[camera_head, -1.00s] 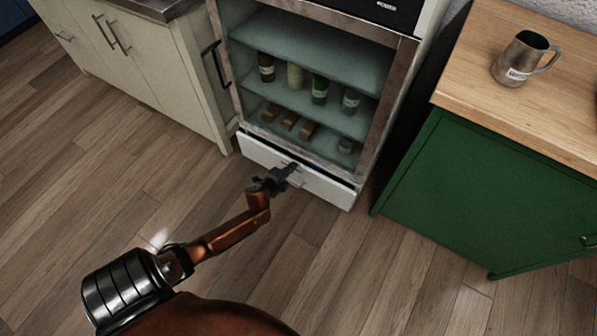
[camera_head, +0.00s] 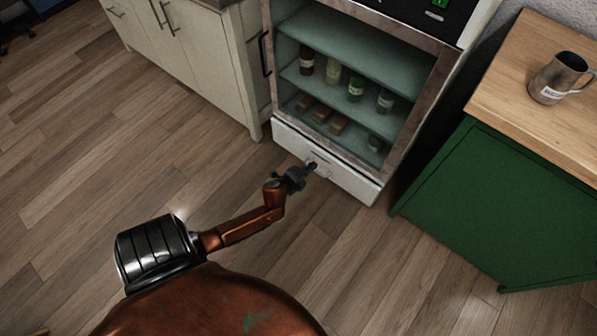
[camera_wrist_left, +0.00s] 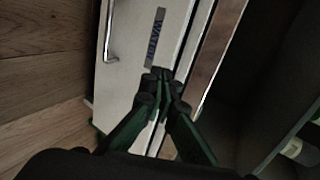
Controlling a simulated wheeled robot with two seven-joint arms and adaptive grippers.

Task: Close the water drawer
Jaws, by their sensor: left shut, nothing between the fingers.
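The water drawer (camera_head: 347,181) is the white drawer at the bottom of the glass-fronted cabinet in the head view. Its front looks flush or nearly flush with the cabinet. In the left wrist view the drawer front (camera_wrist_left: 131,75) carries a "WATER" label (camera_wrist_left: 156,38) and a metal handle (camera_wrist_left: 110,40). My left gripper (camera_head: 311,167) is shut and empty, its tips at the drawer front near the upper edge. The tips (camera_wrist_left: 164,82) lie just below the label in the wrist view; whether they touch the front is unclear. My right gripper is not in view.
Above the drawer is the cabinet (camera_head: 407,123) with bottles on shelves. A green cabinet (camera_head: 480,205) with a wooden top and a metal mug (camera_head: 556,80) stands to the right. A cream cupboard (camera_head: 215,70) stands to the left. The wooden floor (camera_head: 100,180) in front is clear.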

